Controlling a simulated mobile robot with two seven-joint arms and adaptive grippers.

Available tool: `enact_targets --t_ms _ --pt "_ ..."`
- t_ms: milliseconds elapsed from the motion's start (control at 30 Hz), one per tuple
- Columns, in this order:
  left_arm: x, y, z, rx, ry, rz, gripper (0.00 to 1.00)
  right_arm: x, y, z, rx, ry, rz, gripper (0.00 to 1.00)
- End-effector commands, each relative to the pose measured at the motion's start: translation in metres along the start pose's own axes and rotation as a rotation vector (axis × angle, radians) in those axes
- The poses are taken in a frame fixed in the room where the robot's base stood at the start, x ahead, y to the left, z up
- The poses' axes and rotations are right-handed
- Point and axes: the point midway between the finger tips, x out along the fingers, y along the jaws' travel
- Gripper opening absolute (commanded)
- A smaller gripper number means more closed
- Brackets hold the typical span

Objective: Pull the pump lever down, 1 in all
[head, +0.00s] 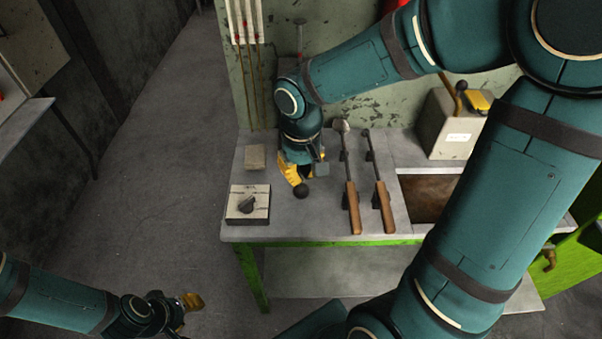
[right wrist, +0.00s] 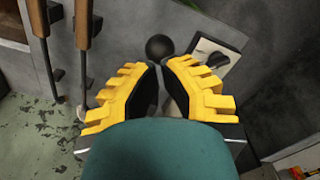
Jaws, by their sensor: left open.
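The pump lever's round black knob (head: 302,191) shows at the front of my right gripper (head: 297,175), over the bench. In the right wrist view the knob (right wrist: 159,48) sits just beyond the fingertips of that gripper (right wrist: 158,68). Its yellow fingers lean in close around a narrow grey part, seemingly the lever's shaft. I cannot tell whether the pads press on it. The rest of the lever is hidden by my right gripper and arm. My left gripper (head: 188,302) is open and empty at the lower left, away from the bench, over the floor.
The bench top (head: 330,222) holds a box with a black rotary knob (head: 247,204) and a small block (head: 255,157) left of my right gripper. Two wooden-handled tools (head: 354,205) (head: 383,205) lie close to its right. A grey box with a yellow-topped control (head: 450,125) stands farther right.

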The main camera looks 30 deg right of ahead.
Motion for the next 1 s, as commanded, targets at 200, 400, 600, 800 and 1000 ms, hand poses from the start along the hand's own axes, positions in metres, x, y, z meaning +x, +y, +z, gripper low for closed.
enact_targets --t_ms 200,400,600,800,1000 --pt "0.013 -0.005 0.006 0.003 -0.011 0.001 0.44 0.016 -0.002 0.003 -0.001 0.000 0.000 0.00" --pt "0.026 -0.010 0.012 0.007 -0.023 0.002 0.44 0.033 -0.003 0.006 -0.001 0.000 0.000 0.00" --pt "0.038 -0.015 0.016 0.010 -0.030 0.003 0.44 0.048 -0.005 0.008 0.000 0.001 0.000 0.00" --pt "0.052 -0.019 0.017 0.012 -0.031 0.003 0.44 0.064 -0.007 0.011 -0.001 0.000 0.000 0.00" --pt "0.064 -0.024 0.016 0.013 -0.024 0.003 0.44 0.079 -0.008 0.015 -0.001 -0.001 0.000 0.00"
